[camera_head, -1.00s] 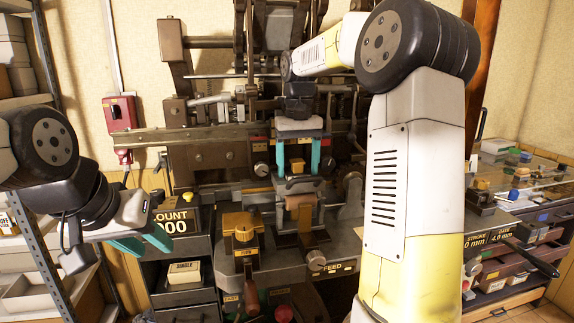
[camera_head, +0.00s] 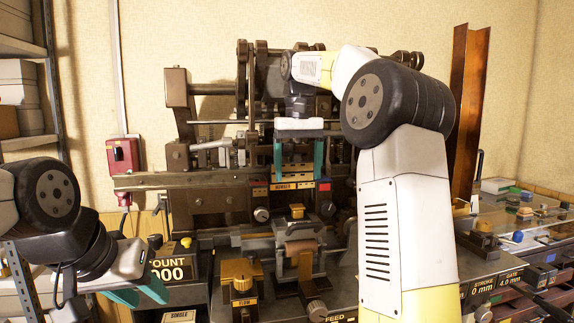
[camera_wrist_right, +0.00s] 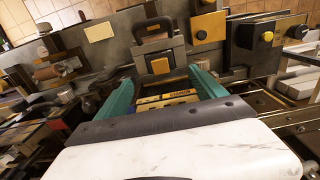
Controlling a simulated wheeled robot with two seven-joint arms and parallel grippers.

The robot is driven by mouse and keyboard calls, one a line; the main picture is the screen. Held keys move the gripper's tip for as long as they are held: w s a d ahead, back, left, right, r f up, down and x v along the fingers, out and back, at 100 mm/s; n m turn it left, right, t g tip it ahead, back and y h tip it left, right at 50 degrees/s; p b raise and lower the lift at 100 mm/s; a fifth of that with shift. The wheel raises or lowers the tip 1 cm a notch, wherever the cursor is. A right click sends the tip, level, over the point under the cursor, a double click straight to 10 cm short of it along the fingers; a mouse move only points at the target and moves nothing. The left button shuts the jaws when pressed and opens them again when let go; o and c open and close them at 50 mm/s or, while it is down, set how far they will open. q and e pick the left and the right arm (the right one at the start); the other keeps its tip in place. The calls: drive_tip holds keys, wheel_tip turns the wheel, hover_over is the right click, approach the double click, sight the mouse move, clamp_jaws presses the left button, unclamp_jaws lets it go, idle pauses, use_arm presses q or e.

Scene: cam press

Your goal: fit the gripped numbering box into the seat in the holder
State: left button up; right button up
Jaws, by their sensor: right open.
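My right gripper (camera_head: 299,177) points down over the middle of the press, its two teal fingers apart. It also shows in the right wrist view (camera_wrist_right: 160,80). Between the fingers, in both views, is a dark part with a yellow plate lettered NUMBER (camera_head: 294,186), which I take for the numbering box; I cannot tell whether either finger touches it. Below it, a gold-topped block (camera_head: 297,211) sits on the grey press bed, where I take the holder to be. The seat itself is not clearly visible.
The dark press frame (camera_head: 205,190) with rails and knobs surrounds my right gripper. A red switch box (camera_head: 123,156) is on the wall. A cluttered bench (camera_head: 535,235) stands right.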

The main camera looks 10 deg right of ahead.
drive_tip(key=s+a+f+t+y, duration=0.1)
drive_tip(key=s+f+t, duration=0.2)
drive_tip(key=s, duration=1)
drive_tip(key=s+a+f+t+y, duration=0.1)
drive_tip(key=s+f+t, duration=0.2)
drive_tip(key=s+f, duration=0.7)
drive_tip(key=shift+s+f, duration=0.25)
drive_tip(key=shift+s, duration=0.4)
